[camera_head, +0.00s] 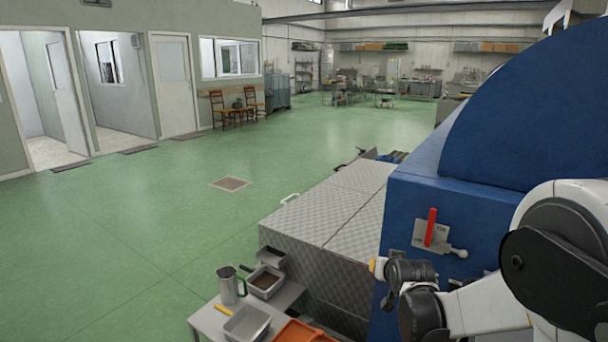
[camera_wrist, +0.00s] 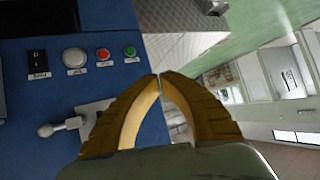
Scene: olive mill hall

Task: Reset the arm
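My gripper (camera_wrist: 160,76) shows in the wrist view with its two yellow fingers curved together, tips meeting or almost meeting, and nothing between them. In the head view my arm reaches in from the right edge, bent, in front of the blue machine (camera_head: 400,215). The yellow tip of my gripper (camera_head: 376,265) shows just below and left of the machine's lever plate (camera_head: 424,234), which carries a red handle (camera_head: 431,226). I cannot tell from this view whether the gripper touches the machine. The ball-ended lever (camera_wrist: 62,127) lies left of my fingers in the wrist view.
Buttons (camera_wrist: 102,54) sit on the machine's panel. Metal tread-plate covers (camera_head: 320,215) adjoin the machine. A small table (camera_head: 206,322) at front holds a metal jug (camera_head: 230,286), trays (camera_head: 247,325) and an orange tray (camera_head: 300,332). The green floor (camera_head: 130,230) at left is open.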

